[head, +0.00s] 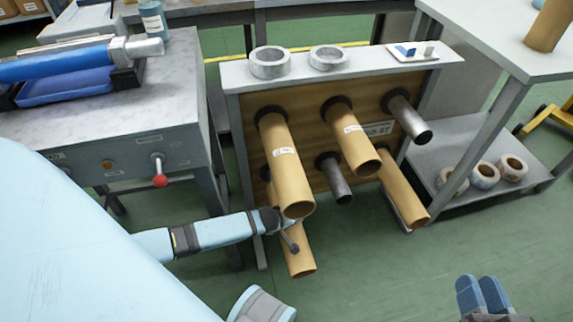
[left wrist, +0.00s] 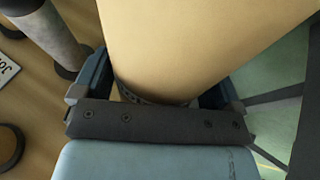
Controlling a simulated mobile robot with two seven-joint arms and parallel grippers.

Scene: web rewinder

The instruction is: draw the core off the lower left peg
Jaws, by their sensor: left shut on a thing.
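The lower left core (head: 299,259) is a tan tube on the peg panel (head: 246,115). Its open end points out and down, and the upper left core (head: 285,165) hides much of it. Its peg is hidden, so how far the core sits on it cannot be told. My left gripper (head: 285,226) reaches in from the left and is shut around this core. In the left wrist view the tan core (left wrist: 190,45) passes between both fingers. My right gripper (head: 482,294) is at the lower right, fingers together, empty and away from the panel.
More cores are at upper middle (head: 352,140) and lower right (head: 404,190). Bare metal pegs stand at upper right (head: 410,120) and lower middle (head: 334,180). A bench with a red-knobbed lever (head: 159,178) is left; a shelf with tape rolls (head: 485,175) is right. Front floor is clear.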

